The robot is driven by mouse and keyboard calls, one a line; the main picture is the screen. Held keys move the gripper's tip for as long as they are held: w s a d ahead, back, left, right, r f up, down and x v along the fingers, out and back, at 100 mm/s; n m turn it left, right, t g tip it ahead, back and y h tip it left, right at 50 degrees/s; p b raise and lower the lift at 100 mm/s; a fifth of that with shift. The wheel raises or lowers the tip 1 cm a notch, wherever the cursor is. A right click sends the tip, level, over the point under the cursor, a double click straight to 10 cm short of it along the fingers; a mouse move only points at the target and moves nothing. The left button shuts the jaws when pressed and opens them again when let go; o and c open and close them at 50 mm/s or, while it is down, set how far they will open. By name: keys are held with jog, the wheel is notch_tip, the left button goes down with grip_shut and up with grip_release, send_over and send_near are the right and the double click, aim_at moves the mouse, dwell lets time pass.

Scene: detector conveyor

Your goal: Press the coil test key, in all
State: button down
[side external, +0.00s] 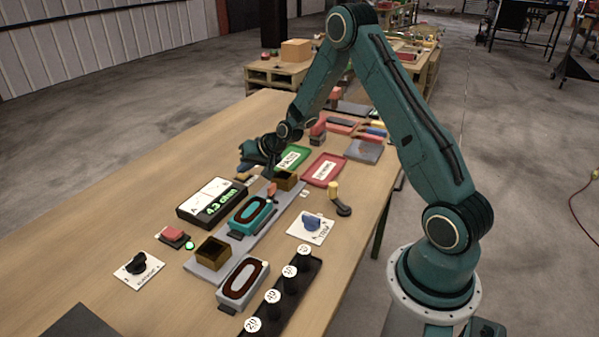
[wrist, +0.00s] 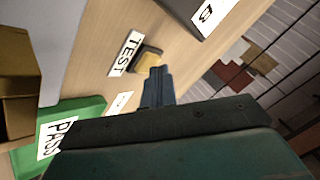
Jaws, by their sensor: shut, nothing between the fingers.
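The coil test key (wrist: 149,61) is a yellow key beside a white TEST label (wrist: 124,55) in the wrist view. My gripper (wrist: 157,74) is shut and empty, its fingertips at the key's near edge; I cannot tell whether they touch it. In the side external view my gripper (side external: 271,162) is low over the table behind the meter, and the key is too small to make out clearly. The meter (side external: 212,202) reads 4.3 ohm in green. A coil in a teal frame (side external: 251,215) sits on the grey conveyor strip beside it.
A green PASS tray (side external: 291,158) and a red tray (side external: 325,169) lie near my gripper. A brown box (wrist: 15,85) stands left in the wrist view.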

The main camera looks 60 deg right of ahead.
aim_at(246, 175)
dwell(0.3)
jog(key=shift+r, duration=0.9)
jog(key=shift+r, duration=0.1)
jog(key=shift+r, duration=2.4)
